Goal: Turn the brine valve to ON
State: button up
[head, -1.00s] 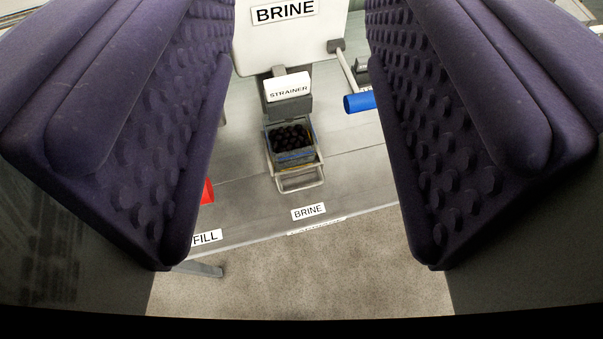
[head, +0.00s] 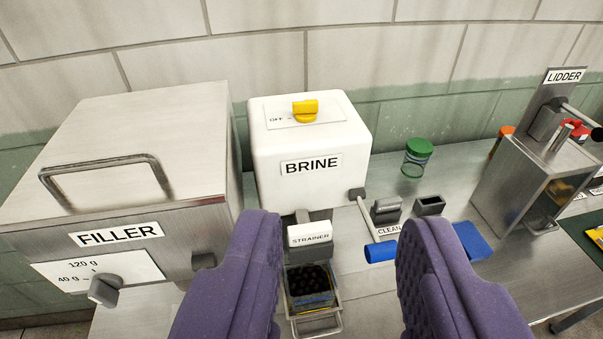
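The brine valve is a yellow knob (head: 305,110) on a plate on top of the white BRINE box (head: 350,147). The word OFF shows to the left of the knob; the ON mark is not readable. A grey lever (head: 367,216) with a blue handle (head: 381,251) comes from the box's lower right side. My gripper (head: 340,240) has its two purple padded fingers wide apart with nothing between them. It is in front of and below the BRINE box, apart from the knob.
The steel FILLER (head: 190,170) stands close on the left. A basket of dark fruit (head: 312,302) sits under the STRAINER label. A green-lidded jar (head: 417,158) stands right of the BRINE box, and the LIDDER (head: 510,190) is farther right. A tiled wall is behind.

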aim_at(304, 111)
jog(key=i+l, duration=0.15)
jog(key=i, duration=0.2)
jog(key=i+l, duration=0.2)
jog(key=i, duration=0.2)
jog(key=i+l, duration=0.15)
jog(key=i, duration=0.2)
